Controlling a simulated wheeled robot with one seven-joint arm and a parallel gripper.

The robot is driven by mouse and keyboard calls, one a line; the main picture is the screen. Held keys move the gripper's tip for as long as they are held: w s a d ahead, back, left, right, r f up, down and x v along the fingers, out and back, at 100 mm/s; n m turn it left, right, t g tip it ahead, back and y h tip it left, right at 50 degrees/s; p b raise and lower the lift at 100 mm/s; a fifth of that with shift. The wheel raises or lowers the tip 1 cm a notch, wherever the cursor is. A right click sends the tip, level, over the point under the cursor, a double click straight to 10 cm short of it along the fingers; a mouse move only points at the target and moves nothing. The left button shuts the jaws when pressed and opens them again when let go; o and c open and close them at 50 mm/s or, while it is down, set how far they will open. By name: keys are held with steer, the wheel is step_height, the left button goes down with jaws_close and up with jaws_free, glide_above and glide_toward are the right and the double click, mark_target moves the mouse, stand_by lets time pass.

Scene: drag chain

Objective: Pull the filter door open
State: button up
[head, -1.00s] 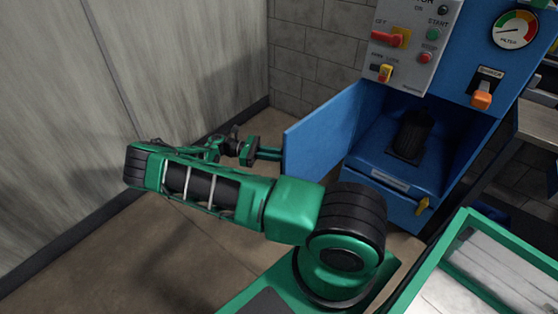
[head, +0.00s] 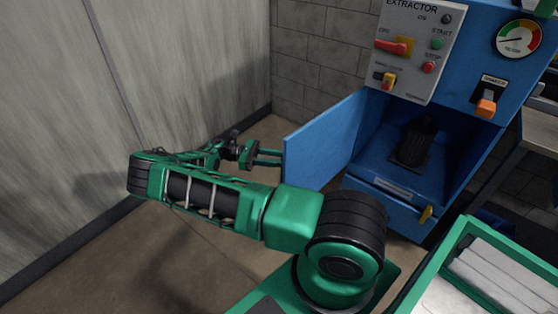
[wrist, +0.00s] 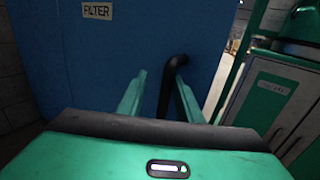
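The blue filter door (head: 322,142) stands swung out from the left side of the blue cabinet's opening. In the wrist view its face (wrist: 60,60) fills much of the picture, with a FILTER label (wrist: 97,10) at the top. A black bar handle (wrist: 172,78) projects from the door. My gripper (head: 282,158) is at the door's outer left edge in the head view. In the wrist view my gripper (wrist: 160,76) has its two green fingers apart, with the handle between them, close to the right finger. Contact with the handle cannot be told.
The cabinet's opening (head: 405,170) shows a dark cylinder (head: 416,142) inside. A control panel (head: 418,48) and a gauge (head: 519,38) are above. A green-rimmed tray (head: 440,262) is at the lower right. A pale wall (head: 60,110) stands left, with bare floor (head: 130,250) before it.

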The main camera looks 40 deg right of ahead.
steer(key=v, duration=1.1)
steer(key=shift+f, duration=0.1)
stand_by(0.4)
